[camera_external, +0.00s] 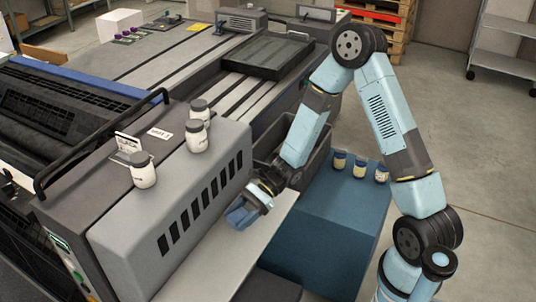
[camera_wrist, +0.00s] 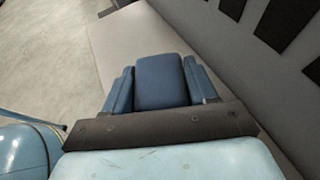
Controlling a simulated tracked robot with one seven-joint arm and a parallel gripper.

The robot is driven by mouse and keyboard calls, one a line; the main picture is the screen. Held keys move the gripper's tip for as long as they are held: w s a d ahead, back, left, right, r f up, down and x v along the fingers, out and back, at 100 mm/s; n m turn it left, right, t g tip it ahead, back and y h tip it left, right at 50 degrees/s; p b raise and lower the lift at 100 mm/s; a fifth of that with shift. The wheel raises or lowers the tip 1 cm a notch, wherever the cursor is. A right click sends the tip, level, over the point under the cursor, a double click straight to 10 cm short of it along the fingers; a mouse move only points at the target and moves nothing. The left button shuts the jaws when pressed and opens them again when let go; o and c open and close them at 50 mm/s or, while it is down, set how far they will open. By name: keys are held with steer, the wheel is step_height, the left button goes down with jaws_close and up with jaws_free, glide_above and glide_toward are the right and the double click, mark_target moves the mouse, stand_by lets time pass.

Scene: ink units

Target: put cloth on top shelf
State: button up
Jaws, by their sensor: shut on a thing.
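My gripper (camera_external: 250,205) is low beside the grey machine's slotted side, over a pale lower ledge (camera_external: 215,262). It is shut on a folded blue cloth (camera_wrist: 162,84), which sits between the two blue fingers in the wrist view. In the external view the cloth and fingers blend into one blue shape, so their edges are hard to separate. Whether the cloth touches the ledge cannot be told. The machine's upper grey top (camera_external: 105,185) is higher and to the left; it may be the top shelf.
Several dark-lidded white jars, one at the front (camera_external: 143,172), and small label cards (camera_external: 160,133) stand on the machine's top. A black rail (camera_external: 95,150) runs along it. A blue cabinet (camera_external: 330,225) with small jars and a grey bin (camera_external: 318,160) are to the right.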

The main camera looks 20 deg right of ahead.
mark_target(241, 234)
steer(key=shift+f, duration=2.6)
steer(key=o, duration=1)
steer(key=shift+f, duration=0.1)
steer(key=v, duration=1.2)
steer(key=shift+d, duration=0.1)
